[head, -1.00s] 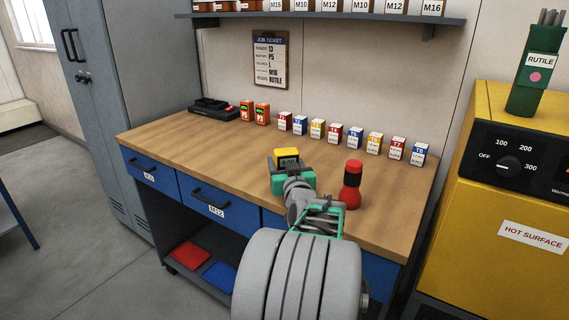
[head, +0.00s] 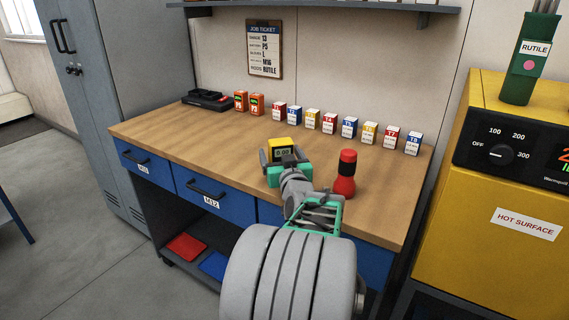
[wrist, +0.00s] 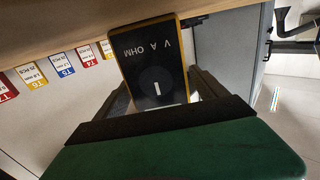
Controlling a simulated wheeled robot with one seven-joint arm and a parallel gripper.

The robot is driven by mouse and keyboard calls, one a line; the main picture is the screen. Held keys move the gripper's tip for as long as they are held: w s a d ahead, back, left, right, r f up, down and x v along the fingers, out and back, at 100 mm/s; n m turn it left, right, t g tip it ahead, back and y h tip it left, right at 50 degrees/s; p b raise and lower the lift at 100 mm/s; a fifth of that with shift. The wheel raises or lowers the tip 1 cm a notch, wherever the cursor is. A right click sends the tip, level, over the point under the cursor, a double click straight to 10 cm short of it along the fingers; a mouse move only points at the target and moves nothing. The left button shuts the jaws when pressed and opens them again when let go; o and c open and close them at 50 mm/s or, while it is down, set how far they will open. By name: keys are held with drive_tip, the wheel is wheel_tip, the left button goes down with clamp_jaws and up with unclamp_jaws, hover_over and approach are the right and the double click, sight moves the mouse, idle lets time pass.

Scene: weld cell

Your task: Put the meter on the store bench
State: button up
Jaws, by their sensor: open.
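The meter (head: 283,147) is a small yellow-cased block with a lit display. It stands upright on the wooden top of the store bench (head: 190,141), towards the front middle. My gripper (head: 284,157) is open, with one finger on each side of the meter. In the wrist view the meter (wrist: 156,75) shows upside down between the two dark fingers, with its dial and "V A OHM" marking facing me. Its base meets the bench top (wrist: 70,22) there. The gripper body hides its upper end in that view.
A red and black bottle-like object (head: 345,174) stands close to the right of my gripper. A row of small labelled boxes (head: 329,122) lines the back, with two orange packs (head: 257,104) and a black tray (head: 208,101) at left. A yellow oven (head: 510,220) stands at right.

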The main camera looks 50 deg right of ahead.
drive_tip(key=v, duration=1)
drive_tip(key=shift+s+a+b, duration=0.2)
drive_tip(key=shift+a+b, duration=0.05)
drive_tip(key=shift+b, duration=0.1)
drive_tip(key=w+a+f+n+g+y+p, duration=0.1)
drive_tip(key=w+a+n+y+p, duration=0.1)
drive_tip(key=w+a+y+p, duration=0.5)
drive_tip(key=w+a+f+n+g+y, duration=0.1)
drive_tip(key=w+a+n, duration=0.25)
drive_tip(key=a, duration=0.75)
drive_tip(key=s+a+n+g+y+p, duration=0.1)
drive_tip(key=s+a+g+p, duration=0.3)
drive_tip(key=a, duration=0.6)
drive_tip(key=s+a+n+g+y+p, duration=0.1)
drive_tip(key=s+a+g+p, duration=0.3)
drive_tip(key=a, duration=0.7)
drive_tip(key=shift+s+r+y+p, duration=0.3)
drive_tip(key=shift+s+r+y, duration=0.2)
drive_tip(key=shift+y, duration=0.3)
drive_tip(key=shift+n, duration=0.25)
